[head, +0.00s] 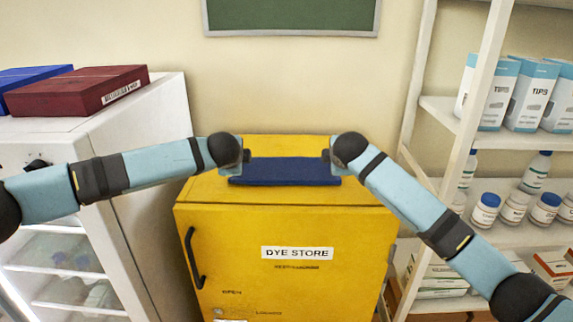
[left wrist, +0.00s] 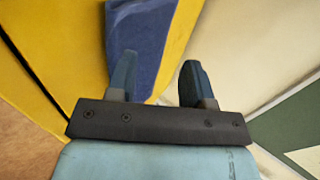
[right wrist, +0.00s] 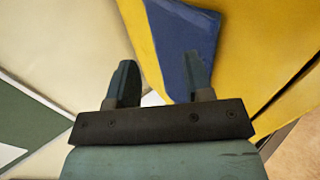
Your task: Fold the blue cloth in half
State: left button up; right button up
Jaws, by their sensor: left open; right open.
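The blue cloth (head: 285,173) lies as a flat dark-blue strip on top of the yellow cabinet labelled DYE STORE (head: 290,222). My left gripper (head: 247,160) is at the cloth's left end and my right gripper (head: 327,160) is at its right end. In the left wrist view the left gripper (left wrist: 157,78) is open, with one finger over or beside the cloth (left wrist: 140,38). In the right wrist view the right gripper (right wrist: 160,75) is open, with one finger over the cloth (right wrist: 183,42). I cannot tell whether the fingers touch it.
A white cabinet (head: 150,135) with a dark red box (head: 78,90) and a blue box (head: 30,76) on top stands at the left. White shelves (head: 462,118) with cartons and bottles stand at the right. A wall with a green board (head: 290,15) is behind.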

pick_arm(q)
jog(key=s+r, duration=0.4)
jog(key=r, duration=0.1)
jog(key=shift+s+r, duration=0.15)
jog(key=shift+s, duration=0.05)
pick_arm(e)
jog(key=s+r, duration=0.4)
jog(key=r, duration=0.1)
jog(key=shift+s, duration=0.2)
